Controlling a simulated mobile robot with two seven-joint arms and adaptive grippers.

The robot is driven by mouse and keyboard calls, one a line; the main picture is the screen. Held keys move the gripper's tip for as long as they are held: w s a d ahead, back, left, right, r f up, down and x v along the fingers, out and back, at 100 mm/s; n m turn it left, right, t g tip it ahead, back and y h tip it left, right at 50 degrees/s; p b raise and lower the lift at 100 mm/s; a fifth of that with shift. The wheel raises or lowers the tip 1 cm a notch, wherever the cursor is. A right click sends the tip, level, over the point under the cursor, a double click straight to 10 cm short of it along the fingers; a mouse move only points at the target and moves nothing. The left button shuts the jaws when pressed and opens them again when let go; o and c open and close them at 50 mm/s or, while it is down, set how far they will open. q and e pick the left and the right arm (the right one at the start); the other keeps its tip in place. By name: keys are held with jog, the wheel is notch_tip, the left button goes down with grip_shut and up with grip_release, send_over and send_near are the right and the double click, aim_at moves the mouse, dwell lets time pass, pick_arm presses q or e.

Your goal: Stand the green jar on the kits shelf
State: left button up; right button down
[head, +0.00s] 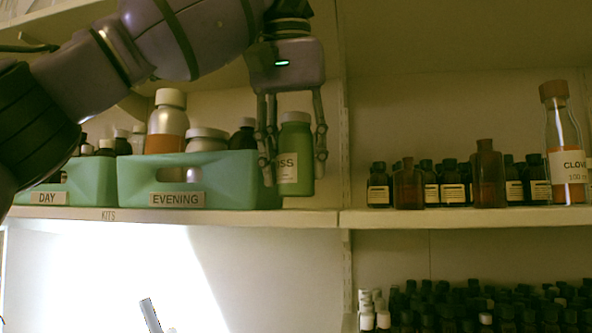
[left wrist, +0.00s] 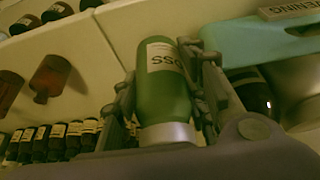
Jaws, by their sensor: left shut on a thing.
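The green jar (head: 298,160) is upright, with a pale label ending in "SS" facing front. It is at the right end of the shelf marked KITS (head: 250,218), just right of the EVENING bin. My left gripper (head: 293,165) points down from above, shut around the jar with a finger on each side. In the left wrist view the jar (left wrist: 160,90) sits between the fingers (left wrist: 163,80), its silver cap toward the palm. I cannot tell whether its base touches the shelf.
The green EVENING bin (head: 230,170) and DAY bin (head: 92,180) hold several bottles. A shelf upright (head: 346,130) stands right of the jar. Beyond it, the right shelf (head: 440,218) carries small dark bottles, brown bottles and a tall CLOVE bottle (head: 566,150).

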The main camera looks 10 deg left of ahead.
aim_at(292, 130)
pick_arm(q)
jog(key=shift+a+f, duration=0.1)
jog(key=shift+f, duration=0.7)
jog(key=shift+s, duration=0.1)
jog(key=o, duration=1.1)
jog(key=shift+f, duration=0.15)
jog(key=shift+v, duration=3.85)
